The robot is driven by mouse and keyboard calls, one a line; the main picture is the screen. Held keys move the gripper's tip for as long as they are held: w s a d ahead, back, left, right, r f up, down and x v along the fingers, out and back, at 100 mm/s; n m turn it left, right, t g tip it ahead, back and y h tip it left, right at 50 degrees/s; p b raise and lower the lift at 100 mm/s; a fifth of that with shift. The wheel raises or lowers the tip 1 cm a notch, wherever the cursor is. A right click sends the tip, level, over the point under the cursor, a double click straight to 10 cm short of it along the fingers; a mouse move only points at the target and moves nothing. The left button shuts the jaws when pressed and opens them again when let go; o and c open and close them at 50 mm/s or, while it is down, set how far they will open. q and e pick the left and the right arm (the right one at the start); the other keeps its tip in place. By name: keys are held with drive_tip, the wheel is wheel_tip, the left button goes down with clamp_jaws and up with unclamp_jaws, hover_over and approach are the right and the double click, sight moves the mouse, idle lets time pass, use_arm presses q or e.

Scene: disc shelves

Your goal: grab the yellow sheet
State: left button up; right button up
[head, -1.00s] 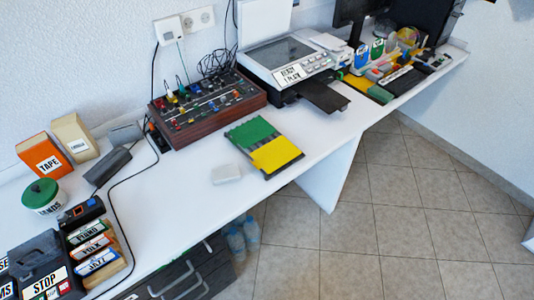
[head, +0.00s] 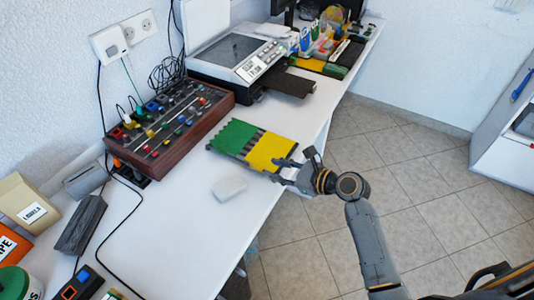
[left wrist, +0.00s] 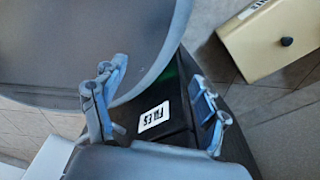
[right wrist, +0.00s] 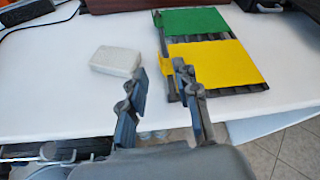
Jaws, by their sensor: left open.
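The yellow sheet (head: 267,152) lies flat on a dark ridged rack (head: 247,160) on the white desk, beside the green sheet (head: 233,137). In the right wrist view the yellow sheet (right wrist: 222,64) is in front of the green one (right wrist: 192,22). My right gripper (head: 297,163) is open and empty near the sheet's right edge in the head view. In the right wrist view its fingers (right wrist: 160,72) are apart, to the left of the sheet; I cannot tell if they touch the rack. My left gripper (left wrist: 158,78) is open and empty, away from the sheets.
A white block (head: 229,189) lies left of the rack, in front of it. A mixer (head: 170,125) and a printer (head: 240,58) stand behind. The desk's front edge is close to the rack. The left wrist view shows a dark box labelled FILES (left wrist: 158,128).

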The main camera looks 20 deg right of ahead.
drive_tip(key=x, duration=0.4)
drive_tip(key=shift+a, duration=0.15)
drive_tip(key=shift+w+a+f, duration=0.25)
drive_tip(key=shift+w+a, duration=0.05)
drive_tip(key=shift+w, duration=0.1)
drive_tip(key=x, duration=0.4)
drive_tip(key=shift+w+a+f+b, duration=0.15)
drive_tip(key=shift+a+f+b, duration=0.05)
drive_tip(key=shift+b, duration=0.15)
use_arm(q)
drive_tip(key=shift+w+a+f, duration=0.3)
drive_tip(key=shift+a+f, duration=0.1)
drive_tip(key=shift+a, duration=0.35)
drive_tip(key=shift+d, duration=0.25)
use_arm(e)
clamp_jaws()
